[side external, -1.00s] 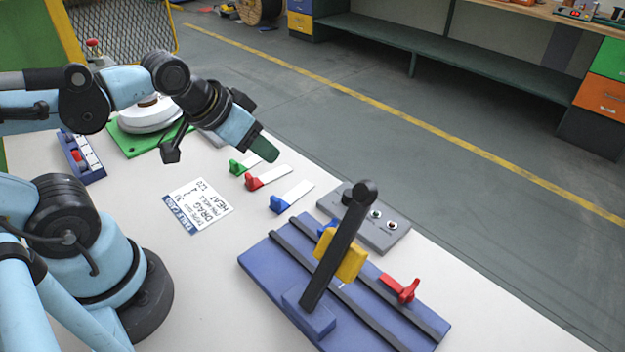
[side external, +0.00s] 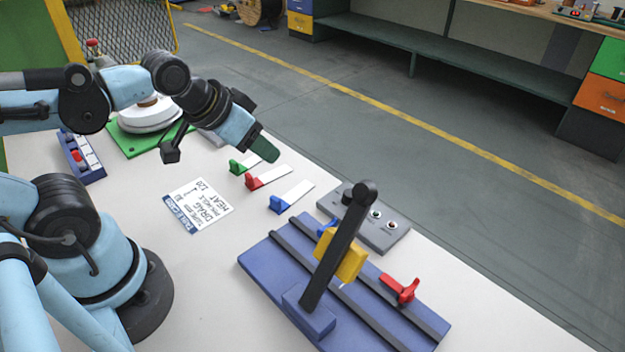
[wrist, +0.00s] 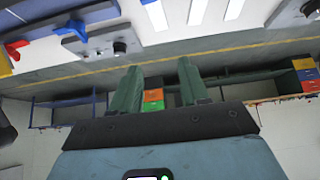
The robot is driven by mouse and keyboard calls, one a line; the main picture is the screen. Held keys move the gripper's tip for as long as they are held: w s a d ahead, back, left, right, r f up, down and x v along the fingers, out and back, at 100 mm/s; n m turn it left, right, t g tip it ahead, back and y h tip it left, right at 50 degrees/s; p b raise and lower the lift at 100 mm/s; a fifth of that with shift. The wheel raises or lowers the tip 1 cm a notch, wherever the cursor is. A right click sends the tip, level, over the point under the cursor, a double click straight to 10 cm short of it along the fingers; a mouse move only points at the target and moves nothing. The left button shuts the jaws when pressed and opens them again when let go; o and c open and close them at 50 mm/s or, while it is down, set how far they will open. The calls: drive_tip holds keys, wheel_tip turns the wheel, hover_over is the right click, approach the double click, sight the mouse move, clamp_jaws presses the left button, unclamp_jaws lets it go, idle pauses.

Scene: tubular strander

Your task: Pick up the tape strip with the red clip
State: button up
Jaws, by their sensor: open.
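The tape strip with the red clip (side external: 270,177) is a white strip lying flat on the pale table in the side view, with its red clip (side external: 252,183) at the left end. It lies between a green-clip strip (side external: 236,167) and a blue-clip strip (side external: 279,204). My gripper (side external: 266,150) is tilted above the table, near the green-clip strip in the picture; its height is hard to judge. In the wrist view my gripper (wrist: 160,80) is open, with nothing between its green fingers.
A blue fixture (side external: 255,262) with a dark lever (side external: 335,250), yellow block and red clamp stands at the front right. A grey knob box (side external: 397,236) sits behind it. A printed card (side external: 197,205) lies left of the strips. The table's far edge runs close behind the strips.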

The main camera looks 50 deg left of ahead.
drive_tip(key=shift+o, duration=0.6)
drive_tip(key=m+g, duration=0.1)
drive_tip(key=g, duration=0.6)
hover_over(247, 175)
drive_tip(key=f, duration=0.1)
drive_tip(key=shift+f, duration=6.05)
clamp_jaws()
